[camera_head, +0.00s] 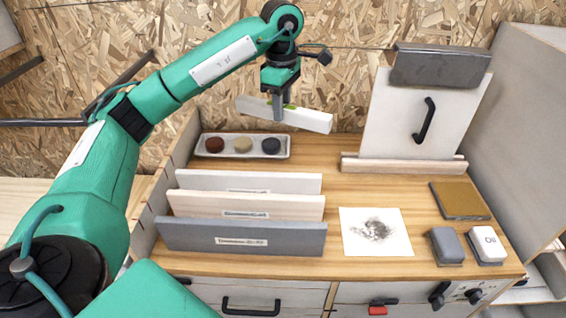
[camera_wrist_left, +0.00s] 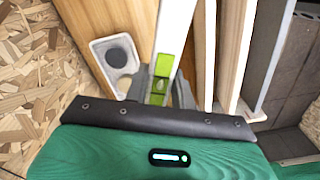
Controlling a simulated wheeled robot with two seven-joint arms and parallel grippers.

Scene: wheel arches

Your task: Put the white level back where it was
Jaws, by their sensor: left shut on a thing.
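The white level (camera_head: 310,119) is a long white bar with green vials. My left gripper (camera_head: 279,108) is shut on it near its middle and holds it in the air above the back of the wooden bench top (camera_head: 325,150). In the head view the level lies roughly sideways, its right end dipping slightly. In the left wrist view the level (camera_wrist_left: 176,30) runs upward from between the fingers (camera_wrist_left: 160,90), with a green vial showing. My right gripper is not in view.
Upright white (camera_head: 290,181), cream (camera_head: 295,205) and grey (camera_head: 190,235) boards stand in front. A handled white panel (camera_head: 390,130) with a dark grey block (camera_head: 440,65) on top stands right. Bench between tray and panel is clear.

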